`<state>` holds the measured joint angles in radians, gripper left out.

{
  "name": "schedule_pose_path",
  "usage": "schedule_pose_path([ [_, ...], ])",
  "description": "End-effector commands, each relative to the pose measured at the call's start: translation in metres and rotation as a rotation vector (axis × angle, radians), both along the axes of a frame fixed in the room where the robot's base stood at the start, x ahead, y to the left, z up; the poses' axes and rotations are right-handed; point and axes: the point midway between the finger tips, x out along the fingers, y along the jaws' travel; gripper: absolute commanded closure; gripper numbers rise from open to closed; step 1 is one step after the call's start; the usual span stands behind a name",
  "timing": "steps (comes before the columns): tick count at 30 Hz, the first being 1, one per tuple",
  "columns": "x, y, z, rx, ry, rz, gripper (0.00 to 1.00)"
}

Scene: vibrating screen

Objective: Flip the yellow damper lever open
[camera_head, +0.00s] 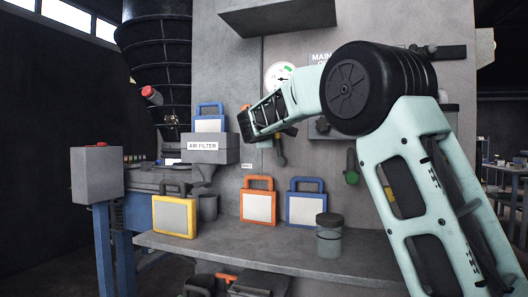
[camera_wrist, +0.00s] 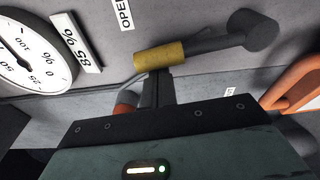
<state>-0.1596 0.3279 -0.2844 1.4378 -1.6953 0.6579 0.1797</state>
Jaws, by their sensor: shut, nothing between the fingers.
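The yellow sleeve (camera_wrist: 160,56) of the damper lever shows in the wrist view, on a dark grey arm that runs right to a round pivot (camera_wrist: 253,30). My gripper (camera_wrist: 160,76) is shut and empty. Its fingertips are right at the near side of the sleeve, touching or nearly so, and not around it. In the head view the lever's dark lower part (camera_head: 280,154) shows on the grey panel. My forearm hides most of the fingers and the sleeve there.
A round gauge (camera_wrist: 28,55), an "85 %" label (camera_wrist: 77,42) and an "OPEN" label (camera_wrist: 125,14) are near the lever. A green-handled lever (camera_head: 351,168) hangs to the right. Orange (camera_head: 258,205), blue (camera_head: 305,207) and yellow (camera_head: 174,215) framed filters and a jar (camera_head: 329,240) stand on the bench below.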

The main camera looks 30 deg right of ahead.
Motion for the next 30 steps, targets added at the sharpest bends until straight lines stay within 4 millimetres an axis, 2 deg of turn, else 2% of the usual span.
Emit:
schedule_pose_path([
  [1,-0.003,-0.003,-0.006,0.015,-0.022,-0.003,1.00],
  [12,-0.012,-0.010,0.002,0.084,-0.109,-0.003,1.00],
  [30,-0.014,-0.012,0.005,0.094,-0.122,-0.006,1.00],
])
